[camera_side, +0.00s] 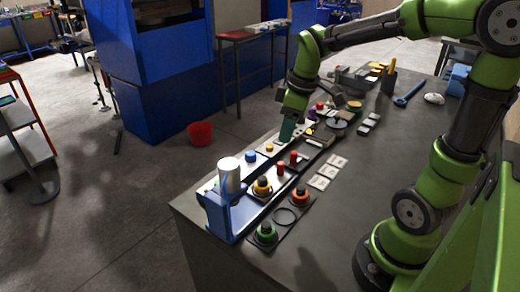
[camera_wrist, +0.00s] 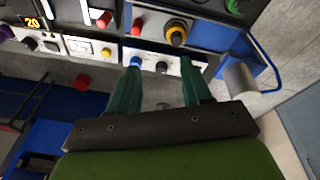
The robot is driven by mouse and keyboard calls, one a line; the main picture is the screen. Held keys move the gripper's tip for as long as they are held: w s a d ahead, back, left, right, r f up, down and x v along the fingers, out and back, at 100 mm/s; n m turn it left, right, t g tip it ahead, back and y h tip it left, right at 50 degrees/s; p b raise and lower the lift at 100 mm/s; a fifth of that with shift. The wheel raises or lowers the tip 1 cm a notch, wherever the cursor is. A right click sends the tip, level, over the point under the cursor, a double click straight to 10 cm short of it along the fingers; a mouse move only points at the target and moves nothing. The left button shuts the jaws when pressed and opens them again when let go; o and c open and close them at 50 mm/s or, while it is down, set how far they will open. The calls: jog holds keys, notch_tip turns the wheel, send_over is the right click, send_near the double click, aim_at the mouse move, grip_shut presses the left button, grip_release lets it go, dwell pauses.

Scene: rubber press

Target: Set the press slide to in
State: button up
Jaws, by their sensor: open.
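The blue press frame (camera_side: 218,215) with its grey-white cylinder (camera_side: 229,176) stands at the panel's near end; its cylinder also shows at right in the wrist view (camera_wrist: 240,82). Two red knobs (camera_side: 280,168) (camera_side: 293,158) sit side by side on the panel and appear at the top of the wrist view (camera_wrist: 105,19) (camera_wrist: 136,27). I cannot tell which part is the press slide. My gripper (camera_side: 286,132) is above the panel's far-left side, pointing down. In the wrist view its green fingers (camera_wrist: 161,72) are apart, with nothing held.
Yellow (camera_side: 262,187), orange (camera_side: 299,196) and green (camera_side: 266,232) round buttons lie near the press. White tiles (camera_side: 328,171) lie at right. The grey tabletop at front right is clear.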

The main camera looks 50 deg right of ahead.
aim_at(281, 164)
jog(key=w+d+f+n+g, duration=0.1)
jog(key=w+d+n, duration=0.15)
jog(key=n, duration=0.75)
jog(key=w+d+f+n+g, duration=0.1)
jog(key=w+d+n+g, duration=0.15)
jog(key=n, duration=0.75)
jog(key=shift+t, duration=0.45)
notch_tip(281, 164, down, 16)
jog(key=shift+s+r, duration=0.15)
grip_shut()
